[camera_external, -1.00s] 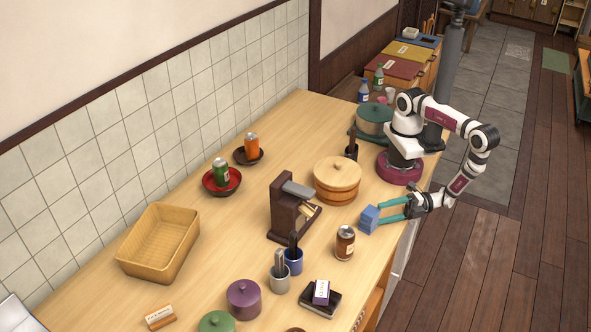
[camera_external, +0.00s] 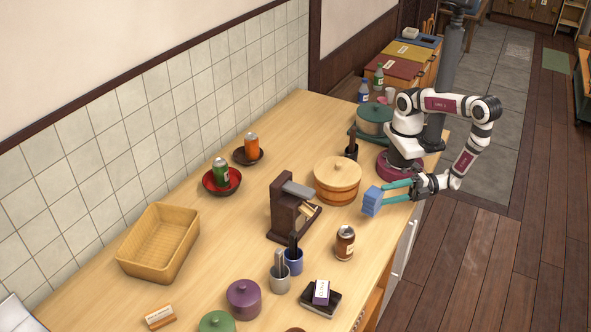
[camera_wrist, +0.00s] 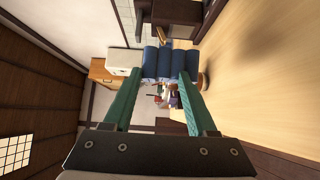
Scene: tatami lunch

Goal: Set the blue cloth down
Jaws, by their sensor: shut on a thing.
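The blue cloth (camera_external: 371,202), a folded or rolled block, is between the teal fingers of my gripper (camera_external: 387,190), near the counter's right edge. My gripper is shut on it. The cloth appears held above the wooden counter, though the exact height is hard to tell. In the wrist view, the cloth (camera_wrist: 165,63) shows as several dark blue rolls across the fingertips of my gripper (camera_wrist: 160,78).
A wooden lidded tub (camera_external: 337,181) stands just left of the cloth. A wooden basket (camera_external: 159,243) is at far left. The counter's middle left is clear.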

